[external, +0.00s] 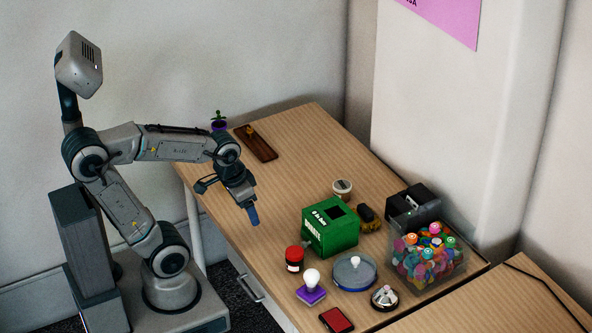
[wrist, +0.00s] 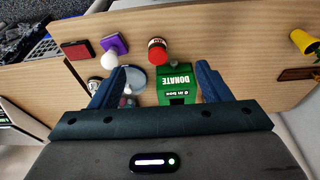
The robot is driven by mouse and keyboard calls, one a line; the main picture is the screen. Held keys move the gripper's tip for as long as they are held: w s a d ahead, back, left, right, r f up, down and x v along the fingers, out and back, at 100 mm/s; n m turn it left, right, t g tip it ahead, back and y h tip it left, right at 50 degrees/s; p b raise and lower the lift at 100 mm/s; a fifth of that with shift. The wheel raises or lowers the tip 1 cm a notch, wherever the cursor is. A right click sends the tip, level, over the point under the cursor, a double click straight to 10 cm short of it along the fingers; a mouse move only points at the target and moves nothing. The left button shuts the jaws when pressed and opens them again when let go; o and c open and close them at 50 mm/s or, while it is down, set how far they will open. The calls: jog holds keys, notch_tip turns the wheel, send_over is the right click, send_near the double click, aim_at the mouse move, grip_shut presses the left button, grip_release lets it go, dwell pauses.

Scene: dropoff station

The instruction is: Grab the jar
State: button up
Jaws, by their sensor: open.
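A small dark jar with a red lid (external: 295,254) stands upright on the wooden table, left of the green donation box, near the front edge. The red-lidded jar also shows at the top middle of the wrist view (wrist: 158,50). A second small round container with a pale lid (external: 342,189) stands behind the green box; I cannot tell whether it is a jar. My gripper (external: 253,216) is above the table, to the left of the box and apart from the jar. In the wrist view its blue fingers (wrist: 161,74) are spread and hold nothing.
The green donation box (external: 330,235) stands beside the jar. A bulb on a purple base (external: 311,290), a round grey dish (external: 354,274), a bell (external: 384,298) and a red-black block (external: 336,320) are nearby. A clear bin (external: 432,265) stands right.

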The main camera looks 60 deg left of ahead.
jog(key=n+g, duration=0.3)
jog(key=n, duration=1.2)
send_over(295, 251)
notch_tip(295, 251, down, 10)
jog(key=f, duration=0.8)
jog(key=shift+s+a+f, duration=0.15)
jog(key=shift+s+f, duration=0.05)
jog(key=shift+f, duration=0.15)
jog(key=shift+w+d+f, duration=0.1)
jog(key=shift+f, duration=1.2)
jog(key=shift+d+f, duration=0.1)
jog(key=shift+f, duration=1.2)
jog(key=c, duration=1.1)
